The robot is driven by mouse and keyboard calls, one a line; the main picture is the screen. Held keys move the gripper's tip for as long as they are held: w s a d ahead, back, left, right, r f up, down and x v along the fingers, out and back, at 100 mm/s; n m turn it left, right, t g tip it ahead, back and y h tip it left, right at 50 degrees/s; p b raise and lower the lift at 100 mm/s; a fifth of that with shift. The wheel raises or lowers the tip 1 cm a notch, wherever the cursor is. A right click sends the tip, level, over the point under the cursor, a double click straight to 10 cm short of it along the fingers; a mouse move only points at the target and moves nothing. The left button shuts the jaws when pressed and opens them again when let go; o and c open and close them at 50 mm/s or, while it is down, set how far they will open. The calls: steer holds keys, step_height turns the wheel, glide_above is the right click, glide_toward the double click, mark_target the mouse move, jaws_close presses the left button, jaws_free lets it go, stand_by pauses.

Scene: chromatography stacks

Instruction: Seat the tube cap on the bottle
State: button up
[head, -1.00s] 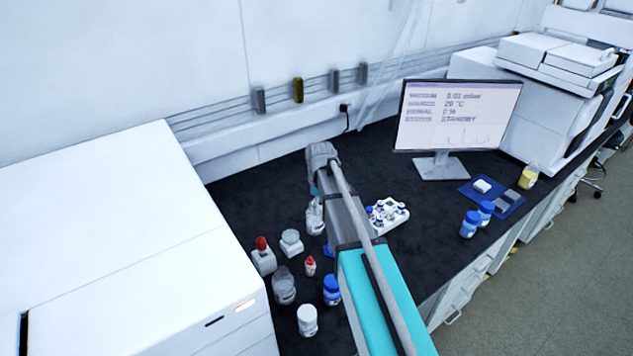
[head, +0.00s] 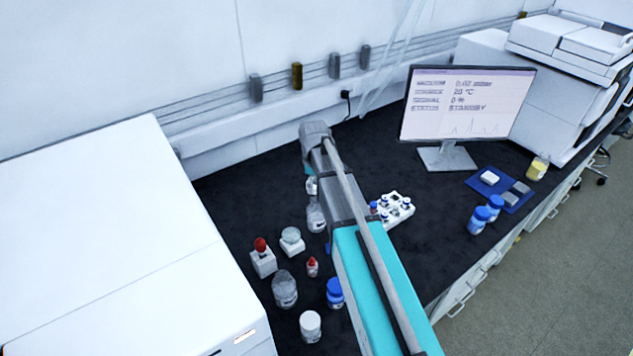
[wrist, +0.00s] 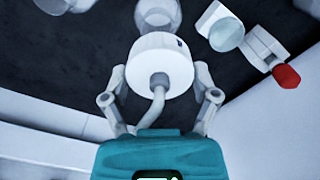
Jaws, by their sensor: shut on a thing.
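My gripper (wrist: 158,97) is shut on a white round tube cap (wrist: 160,58), with a grey tube bending from its face toward the wrist. In the wrist view a clear bottle (wrist: 158,13) shows just beyond the cap, apart or touching I cannot tell. In the head view the clear bottle (head: 316,216) stands on the dark bench left of my arm. A pale piece (head: 311,186) under my wrist is probably the held cap; my arm hides the fingers there.
Left of the bottle are a red-topped item on a white block (head: 263,260), a glass dish on a block (head: 292,240), a small red-capped bottle (head: 312,267) and other jars. A white vial rack (head: 393,210) stands right of my arm. A large white instrument (head: 110,240) fills the left.

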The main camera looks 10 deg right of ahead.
mark_target(315, 198)
steer(key=shift+d+f+b, duration=0.15)
steer(key=shift+f+b, duration=0.1)
steer(key=shift+b, duration=0.05)
steer(key=shift+f, duration=0.15)
steer(key=shift+f+b, duration=1.75)
steer(key=shift+b, duration=0.15)
steer(key=shift+f+b, duration=1.4)
steer(key=shift+f, duration=0.05)
stand_by(0.4)
steer(key=o, duration=1)
steer(key=shift+r, duration=0.1)
steer(key=shift+r+p, duration=3.45)
steer(key=shift+p, duration=0.1)
